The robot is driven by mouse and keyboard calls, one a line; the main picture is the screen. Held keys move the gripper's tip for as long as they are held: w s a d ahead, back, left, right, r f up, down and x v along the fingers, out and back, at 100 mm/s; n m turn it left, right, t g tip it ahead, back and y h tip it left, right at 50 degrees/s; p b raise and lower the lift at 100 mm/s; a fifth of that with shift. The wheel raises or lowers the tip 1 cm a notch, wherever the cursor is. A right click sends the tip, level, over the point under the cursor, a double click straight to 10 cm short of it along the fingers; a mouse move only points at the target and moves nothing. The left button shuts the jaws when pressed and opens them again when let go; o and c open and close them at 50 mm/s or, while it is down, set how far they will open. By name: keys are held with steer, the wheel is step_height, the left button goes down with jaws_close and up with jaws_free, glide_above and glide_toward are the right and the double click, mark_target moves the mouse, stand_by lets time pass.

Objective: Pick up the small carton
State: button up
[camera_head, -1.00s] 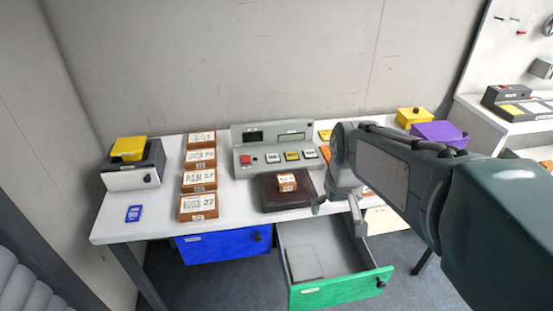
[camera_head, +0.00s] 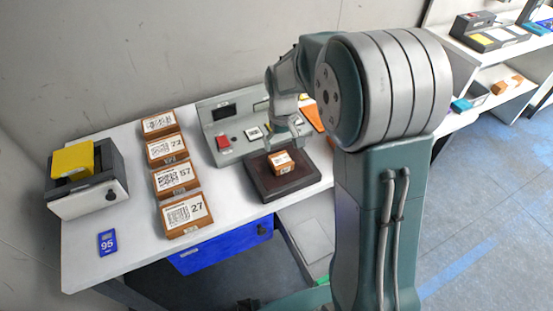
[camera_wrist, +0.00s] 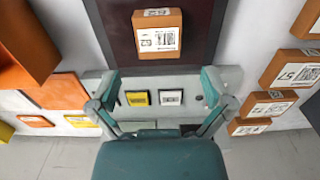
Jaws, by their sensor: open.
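The small carton (camera_head: 281,162) is an orange-brown box with white labels, resting on a dark brown pad (camera_head: 262,185) on the white table. In the wrist view, the carton (camera_wrist: 157,18) is at the top centre with its barcode label showing. My gripper (camera_head: 284,140) is open and empty, just above and behind the carton in the head view. In the wrist view, its two fingers (camera_wrist: 160,88) are spread wide over the grey console, below the carton in the picture. They do not touch it.
The grey console (camera_head: 216,119) with several buttons stands behind the pad. A row of labelled cartons (camera_head: 184,213) is on the left, with a black and yellow device (camera_head: 88,184) and a blue tag (camera_head: 107,242). A blue drawer (camera_head: 222,247) is below.

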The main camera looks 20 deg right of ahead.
mark_target(281, 161)
steer(key=f, duration=0.2)
steer(key=shift+d+f, duration=0.3)
steer(key=shift+f, duration=0.1)
steer(key=f, duration=0.3)
steer(key=a+f, duration=0.1)
steer(key=f, duration=0.1)
steer(key=shift+w, duration=0.1)
steer(key=shift+d+f, duration=0.15)
steer(key=shift+f, duration=0.15)
steer(key=shift+d+f, duration=0.1)
steer(key=shift+d, duration=0.2)
steer(key=shift+a, duration=0.1)
steer(key=c, duration=1)
steer(key=shift+a, duration=0.1)
steer(key=shift+c, duration=0.2)
